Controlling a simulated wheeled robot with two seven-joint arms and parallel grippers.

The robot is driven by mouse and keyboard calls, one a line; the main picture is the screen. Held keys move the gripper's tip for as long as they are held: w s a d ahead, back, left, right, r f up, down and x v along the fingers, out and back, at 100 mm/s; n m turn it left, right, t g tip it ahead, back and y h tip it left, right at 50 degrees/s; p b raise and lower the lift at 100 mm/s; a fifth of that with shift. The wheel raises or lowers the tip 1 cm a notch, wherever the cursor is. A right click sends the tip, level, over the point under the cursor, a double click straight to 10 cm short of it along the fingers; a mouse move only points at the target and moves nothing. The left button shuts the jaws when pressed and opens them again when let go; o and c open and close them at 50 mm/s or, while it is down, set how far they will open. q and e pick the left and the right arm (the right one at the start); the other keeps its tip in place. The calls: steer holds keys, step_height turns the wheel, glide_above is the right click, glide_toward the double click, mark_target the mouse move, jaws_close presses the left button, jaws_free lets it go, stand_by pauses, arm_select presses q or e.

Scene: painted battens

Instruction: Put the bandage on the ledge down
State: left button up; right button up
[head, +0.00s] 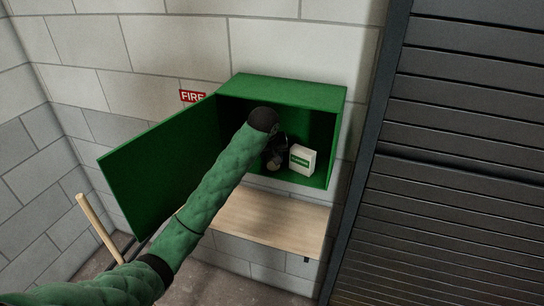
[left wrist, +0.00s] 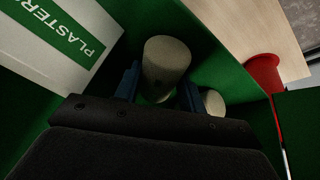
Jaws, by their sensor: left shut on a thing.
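The bandage, a pale beige roll (left wrist: 167,60), is between the blue fingers of my left gripper (left wrist: 158,88), which is shut on it. In the head view my left gripper (head: 278,148) is inside the open green wall cabinet (head: 290,90), partly hidden by my own arm. A pale roll end (head: 273,165) shows just below it. The wooden ledge (head: 265,225) is under the cabinet and also shows in the left wrist view (left wrist: 235,25). My right gripper is out of view.
A white plaster box (head: 302,159) stands in the cabinet right of my gripper. A second pale roll (left wrist: 213,102) is close beside a finger. The cabinet door (head: 160,165) hangs open left. A red object (left wrist: 263,75) is near the ledge. The ledge's visible right part is clear.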

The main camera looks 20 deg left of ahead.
arm_select(q)
steer(key=o, duration=0.9)
steer(key=shift+f, duration=0.1)
steer(key=shift+o, duration=0.2)
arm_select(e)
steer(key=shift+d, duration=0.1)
arm_select(q)
steer(key=shift+r, duration=0.2)
steer(key=shift+s+r+b, duration=0.15)
steer(key=shift+b, duration=0.6)
steer(key=s+b, duration=0.3)
steer(key=s, duration=0.3)
steer(key=shift+r, duration=0.1)
steer(key=s, duration=0.6)
steer(key=shift+r, duration=0.25)
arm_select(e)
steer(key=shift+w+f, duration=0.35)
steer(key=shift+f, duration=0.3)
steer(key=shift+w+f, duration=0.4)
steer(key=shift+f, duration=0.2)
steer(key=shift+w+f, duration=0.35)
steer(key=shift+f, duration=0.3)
